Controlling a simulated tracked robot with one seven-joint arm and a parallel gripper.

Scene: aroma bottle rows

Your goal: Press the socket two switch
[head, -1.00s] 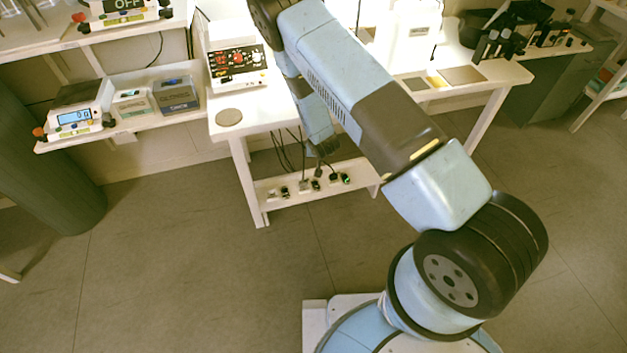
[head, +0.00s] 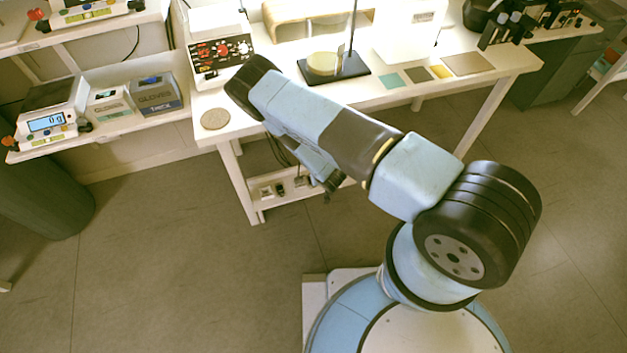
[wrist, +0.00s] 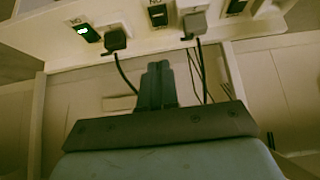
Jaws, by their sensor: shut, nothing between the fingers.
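A row of sockets and black rocker switches runs along the low white board under the table. In the wrist view, the left switch (wrist: 85,31) glows green, a middle switch (wrist: 158,15) is dark, and a right switch (wrist: 236,5) is partly cut off at the top. Grey plugs sit between them, a left plug (wrist: 115,38) and a right plug (wrist: 195,22). I see no numbers, so I cannot tell which is socket two. My gripper (wrist: 158,66) is shut and empty, its tips just below the middle switch in the picture, seemingly apart from the board.
Dark cables hang from the plugs on both sides of my fingers. In the head view, the white table (head: 510,66) stands above the low board (head: 262,187), and my arm hides part of it. A scale (head: 48,122) and boxes stand on the left shelf. The floor in front is clear.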

